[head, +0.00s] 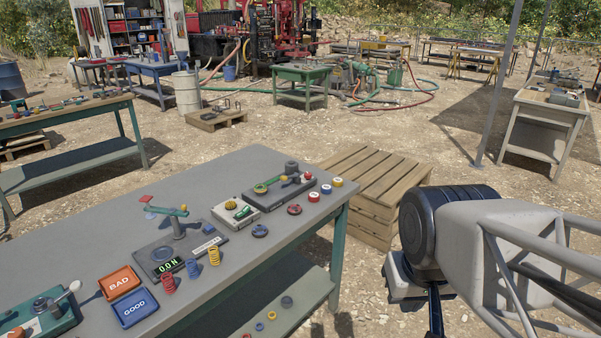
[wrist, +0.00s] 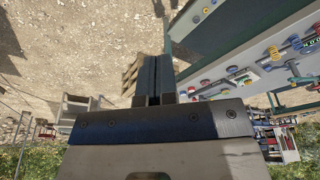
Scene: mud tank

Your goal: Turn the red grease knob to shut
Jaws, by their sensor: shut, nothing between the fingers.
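A small red knob (head: 307,176) shows on a dark fixture (head: 278,190) at the far right end of the grey workbench. The fixture also carries a green lever and a dark cylinder. I cannot tell for sure that this is the grease knob, nor how it is turned. My gripper (wrist: 153,62) is shut and empty in the wrist view, its two dark fingers side by side over the gravel. In the head view my arm hangs right of the bench, apart from the fixture. In the wrist view the bench items are small, and I cannot pick out the knob.
The grey bench (head: 95,235) also holds red, white and blue rings, springs, a force gauge (head: 168,267), an orange BAD tray (head: 119,282) and a blue GOOD tray (head: 135,307). A wooden pallet stack (head: 375,185) stands between bench and arm.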

